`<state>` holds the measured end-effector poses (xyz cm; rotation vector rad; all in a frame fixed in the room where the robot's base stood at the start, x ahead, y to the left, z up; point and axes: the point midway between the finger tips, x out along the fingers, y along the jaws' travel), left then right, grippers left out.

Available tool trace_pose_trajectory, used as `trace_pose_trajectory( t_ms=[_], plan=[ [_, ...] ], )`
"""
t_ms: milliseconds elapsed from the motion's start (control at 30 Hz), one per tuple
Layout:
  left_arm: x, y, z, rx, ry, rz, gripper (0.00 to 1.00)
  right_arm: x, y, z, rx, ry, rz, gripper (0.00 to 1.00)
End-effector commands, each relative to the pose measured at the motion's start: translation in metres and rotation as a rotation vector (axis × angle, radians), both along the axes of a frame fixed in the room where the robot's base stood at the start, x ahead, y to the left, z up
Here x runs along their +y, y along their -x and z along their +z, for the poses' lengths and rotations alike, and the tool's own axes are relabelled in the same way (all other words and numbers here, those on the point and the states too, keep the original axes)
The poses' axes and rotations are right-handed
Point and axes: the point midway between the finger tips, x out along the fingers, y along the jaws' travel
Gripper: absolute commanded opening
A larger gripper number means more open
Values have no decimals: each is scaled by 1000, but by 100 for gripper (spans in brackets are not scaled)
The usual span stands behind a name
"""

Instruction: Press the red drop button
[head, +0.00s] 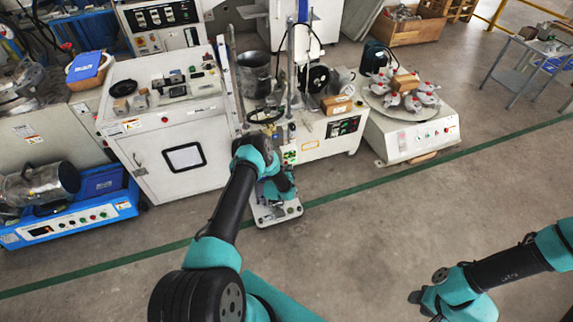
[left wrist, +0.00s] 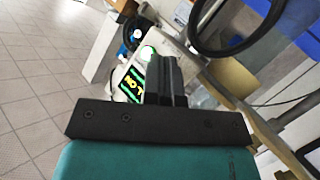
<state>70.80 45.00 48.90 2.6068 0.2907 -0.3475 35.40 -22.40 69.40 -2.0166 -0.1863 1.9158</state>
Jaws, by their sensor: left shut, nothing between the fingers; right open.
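My left gripper (left wrist: 164,62) is shut and empty. I cannot make out the red drop button; the fingers cover part of the box. I cannot tell whether the fingers touch the box. In the head view the control box (head: 289,157) shows beside my left wrist, on the tall drop tester. My right gripper (head: 421,300) is open and low at the right, away from the machines.
A black ring (left wrist: 236,28) hangs near my left gripper, at upper right in the left wrist view. The tester's white base plate (head: 290,209) is below my left wrist. A white machine with a round table (head: 375,101) stands to the right. The front floor is clear.

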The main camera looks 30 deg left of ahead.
Motion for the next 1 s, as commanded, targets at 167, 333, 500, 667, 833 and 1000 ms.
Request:
trace_pose_trajectory(
  t_ms=[167, 333, 500, 667, 833, 1000],
  plan=[
    [5, -3, 0, 0, 0, 1, 0, 0, 0, 0, 0, 0, 0, 43],
    [6, -5, 0, 0, 0, 0, 0, 0, 0, 0, 0, 0, 0, 43],
    [6, -5, 0, 0, 0, 0, 0, 0, 0, 0, 0, 0, 0, 43],
    [6, -5, 0, 0, 0, 0, 0, 0, 0, 0, 0, 0, 0, 43],
    [8, -6, 0, 0, 0, 0, 0, 0, 0, 0, 0, 0, 0, 43],
    [9, -7, 0, 0, 0, 0, 0, 0, 0, 0, 0, 0, 0, 43]
  ],
)
